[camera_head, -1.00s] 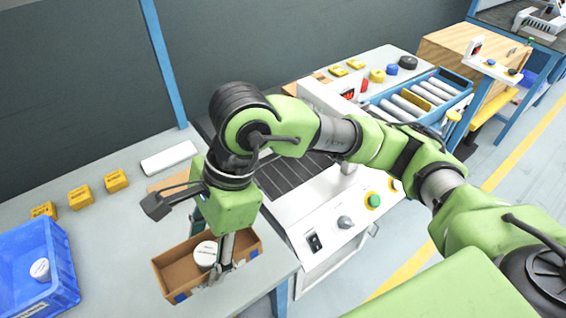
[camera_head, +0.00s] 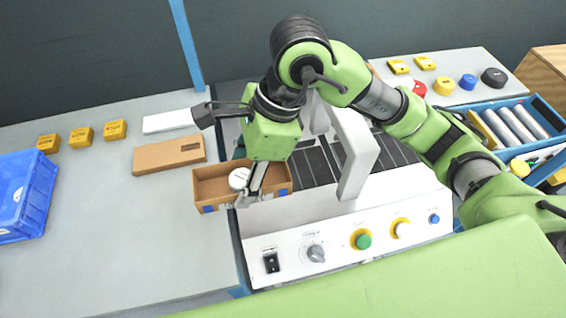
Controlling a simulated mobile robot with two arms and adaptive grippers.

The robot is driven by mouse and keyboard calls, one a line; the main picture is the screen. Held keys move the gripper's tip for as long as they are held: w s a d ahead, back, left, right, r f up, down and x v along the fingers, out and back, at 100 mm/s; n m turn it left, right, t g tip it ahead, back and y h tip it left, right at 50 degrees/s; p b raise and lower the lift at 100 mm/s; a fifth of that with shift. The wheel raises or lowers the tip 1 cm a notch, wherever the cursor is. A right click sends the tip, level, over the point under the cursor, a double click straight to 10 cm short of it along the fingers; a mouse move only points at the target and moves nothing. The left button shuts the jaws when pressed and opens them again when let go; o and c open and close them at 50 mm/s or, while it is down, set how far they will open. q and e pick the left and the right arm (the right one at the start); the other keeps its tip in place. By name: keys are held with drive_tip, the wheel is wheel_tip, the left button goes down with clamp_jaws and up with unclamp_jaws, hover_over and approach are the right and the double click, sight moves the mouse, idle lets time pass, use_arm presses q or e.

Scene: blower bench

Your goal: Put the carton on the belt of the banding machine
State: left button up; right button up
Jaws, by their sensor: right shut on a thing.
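The carton (camera_head: 214,189) is an open brown box with a round white item (camera_head: 239,178) inside. My right gripper (camera_head: 248,196) points down and is shut on the carton at its near wall. The carton is at the left edge of the banding machine (camera_head: 345,226); whether it touches anything below cannot be told. The machine's dark belt (camera_head: 315,165) lies right of the carton, partly hidden by my arm and the white arch (camera_head: 355,150). My left gripper is not in view.
A flat brown cardboard piece (camera_head: 168,155) and a white bar (camera_head: 168,122) lie on the grey bench (camera_head: 150,230). A blue crate (camera_head: 22,200) and several yellow boxes (camera_head: 82,137) are at left. Knobs and buttons line the machine's front panel. The bench's front left is clear.

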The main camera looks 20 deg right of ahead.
drive_tip(key=w+d+f+p, duration=0.1)
drive_tip(key=w+d+f, duration=0.2)
drive_tip(key=w+d, duration=0.1)
drive_tip(key=w+d+f+p, duration=0.2)
drive_tip(key=w+d+f, duration=0.1)
drive_tip(key=w+f, duration=0.1)
drive_tip(key=shift+w+d+f, duration=0.15)
drive_tip(key=shift+d+f, duration=0.15)
drive_tip(key=shift+d, duration=0.05)
drive_tip(key=shift+w+d+f, duration=0.25)
drive_tip(key=shift+w+f, duration=0.1)
drive_tip(key=shift+f, duration=0.15)
drive_tip(key=f+p, duration=0.1)
drive_tip(key=f, duration=0.2)
drive_tip(key=shift+w+d+f+p, duration=0.2)
drive_tip(key=shift+f+p, duration=0.15)
drive_tip(key=shift+f, duration=0.1)
drive_tip(key=shift+f, duration=0.15)
drive_tip(key=o, duration=1.1)
